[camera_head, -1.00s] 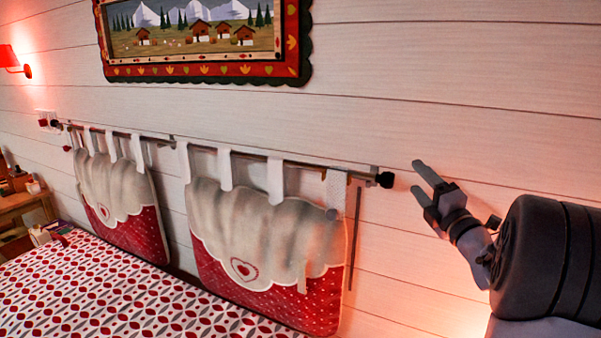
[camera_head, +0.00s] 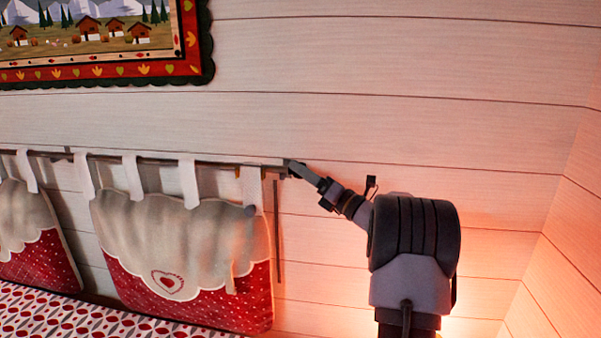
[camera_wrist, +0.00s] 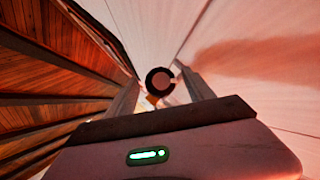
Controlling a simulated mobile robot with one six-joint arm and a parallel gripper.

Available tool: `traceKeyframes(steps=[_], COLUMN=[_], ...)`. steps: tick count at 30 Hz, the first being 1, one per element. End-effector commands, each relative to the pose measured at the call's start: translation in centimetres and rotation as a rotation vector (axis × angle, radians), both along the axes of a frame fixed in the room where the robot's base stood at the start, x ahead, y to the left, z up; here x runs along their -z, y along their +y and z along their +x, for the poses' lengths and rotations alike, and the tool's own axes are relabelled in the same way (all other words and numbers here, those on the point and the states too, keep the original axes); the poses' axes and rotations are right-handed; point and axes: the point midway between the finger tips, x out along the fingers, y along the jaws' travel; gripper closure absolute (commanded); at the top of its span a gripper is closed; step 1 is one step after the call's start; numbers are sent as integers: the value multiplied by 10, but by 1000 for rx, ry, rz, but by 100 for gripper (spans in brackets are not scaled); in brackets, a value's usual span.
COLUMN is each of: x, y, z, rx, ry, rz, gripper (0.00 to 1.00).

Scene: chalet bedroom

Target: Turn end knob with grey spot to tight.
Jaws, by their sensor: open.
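The dark round end knob (camera_wrist: 151,72) is seen end-on in the wrist view, with a lighter grey round patch at its centre. In the head view its dark edge (camera_head: 287,167) shows at the right end of the curtain-style rod (camera_head: 225,161), largely covered by my fingers. My gripper (camera_head: 291,167) is at that rod end, coming from the right. In the wrist view my gripper (camera_wrist: 157,76) is open, with one finger on each side of the knob. I cannot tell whether either finger touches it.
Cushions (camera_head: 175,228) with a red lower part hang from the rod by white loops, left of my gripper. A thin dark stick (camera_head: 279,235) hangs below the rod end. The plank wall (camera_head: 400,120) is close behind. A framed picture (camera_head: 150,71) hangs above.

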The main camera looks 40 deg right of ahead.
Motion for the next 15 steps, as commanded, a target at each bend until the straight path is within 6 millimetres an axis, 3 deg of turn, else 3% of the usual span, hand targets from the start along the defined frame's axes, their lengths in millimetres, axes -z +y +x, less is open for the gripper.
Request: traceKeyframes(steps=[4, 12, 15], x=[-3, -4, -4], y=[2, 2, 2], z=[10, 12, 12], rx=[0, 1, 1], ry=[0, 0, 0], rz=[0, 1, 1], gripper=[38, 38, 56])
